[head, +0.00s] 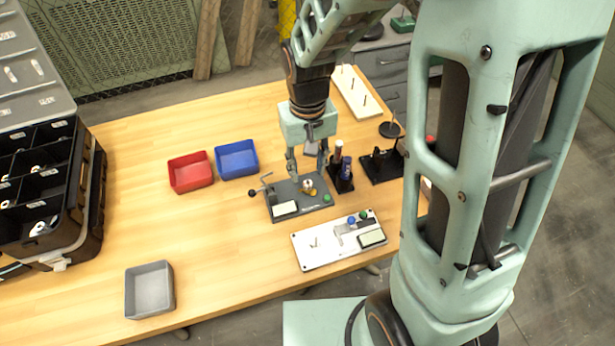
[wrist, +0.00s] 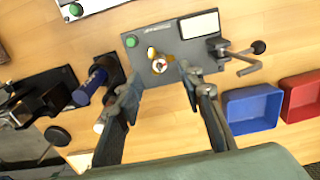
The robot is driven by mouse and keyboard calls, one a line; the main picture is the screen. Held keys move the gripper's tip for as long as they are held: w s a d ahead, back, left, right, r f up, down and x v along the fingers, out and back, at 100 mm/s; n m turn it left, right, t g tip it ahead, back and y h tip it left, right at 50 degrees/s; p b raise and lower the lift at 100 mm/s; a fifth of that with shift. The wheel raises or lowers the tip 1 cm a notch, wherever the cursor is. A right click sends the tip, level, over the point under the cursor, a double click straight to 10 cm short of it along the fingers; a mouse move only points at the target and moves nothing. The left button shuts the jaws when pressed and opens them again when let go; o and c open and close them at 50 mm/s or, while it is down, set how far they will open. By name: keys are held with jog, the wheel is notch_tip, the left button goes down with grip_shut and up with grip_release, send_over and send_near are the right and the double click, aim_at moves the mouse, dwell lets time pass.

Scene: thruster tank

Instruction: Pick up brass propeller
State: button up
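The brass propeller (head: 309,187) sits on a dark grey fixture plate (head: 290,210) on the wooden table. It also shows in the wrist view as a small gold piece (wrist: 158,60) with a pale centre, on the plate near a green button. My gripper (head: 307,170) points down just above the plate. In the wrist view my gripper (wrist: 155,82) has its two fingers spread wide, with the propeller seen beyond the gap between them. It holds nothing. The fingers look apart from the propeller, though the exact height is hard to tell.
Red (head: 190,172) and blue (head: 237,159) bins stand left of the plate. A white panel (head: 339,241) lies in front. A grey bin (head: 150,290) is at front left; the table between is clear.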

aim_at(306, 187)
notch_tip(306, 187, down, 5)
jog(key=shift+r, duration=0.1)
grip_shut()
dwell(0.3)
